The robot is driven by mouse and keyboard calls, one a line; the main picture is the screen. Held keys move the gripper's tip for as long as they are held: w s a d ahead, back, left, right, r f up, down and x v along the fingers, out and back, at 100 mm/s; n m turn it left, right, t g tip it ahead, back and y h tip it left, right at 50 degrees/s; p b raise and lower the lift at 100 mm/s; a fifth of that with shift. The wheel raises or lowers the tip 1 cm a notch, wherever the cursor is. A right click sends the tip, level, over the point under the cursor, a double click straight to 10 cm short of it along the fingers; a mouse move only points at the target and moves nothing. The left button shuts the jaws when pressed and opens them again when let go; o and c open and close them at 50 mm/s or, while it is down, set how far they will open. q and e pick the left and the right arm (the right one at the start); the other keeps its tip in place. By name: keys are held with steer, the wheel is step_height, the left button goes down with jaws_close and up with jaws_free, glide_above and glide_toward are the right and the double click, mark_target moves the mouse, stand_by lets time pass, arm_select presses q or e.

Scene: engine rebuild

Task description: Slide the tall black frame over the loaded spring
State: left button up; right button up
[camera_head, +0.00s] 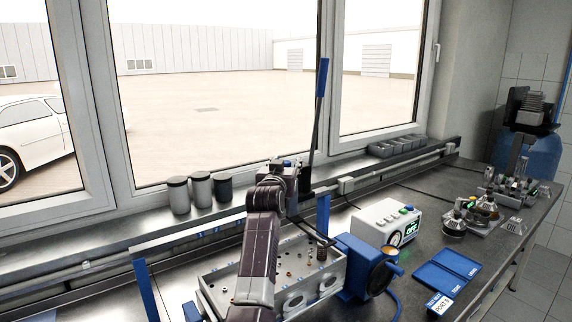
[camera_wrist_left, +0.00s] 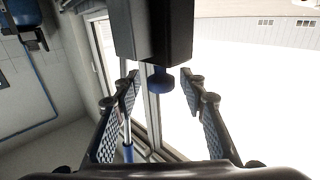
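In the left wrist view, a dark box-shaped block (camera_wrist_left: 152,28) with a blue knob (camera_wrist_left: 160,78) faces my left gripper (camera_wrist_left: 161,86). The two padded fingers are spread, one on each side of the knob, with clear gaps. I cannot tell whether this block is the tall black frame. In the head view my left arm reaches over a metal engine part (camera_head: 213,289), and its wrist hides most of the gripper. A dark upright piece (camera_head: 322,245) stands at that part's right end. I cannot make out the loaded spring. My right gripper is not in view.
A long lever with a blue handle (camera_head: 321,78) rises behind the engine part. A blue machine (camera_head: 355,262), a white box with a green display (camera_head: 379,222) and blue trays (camera_head: 440,276) stand to the right. Grey canisters (camera_head: 200,190) line the sill.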

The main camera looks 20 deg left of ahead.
arm_select(q)
step_height(320, 180, up, 10)
steer(key=shift+a+f, duration=0.1)
stand_by(0.6)
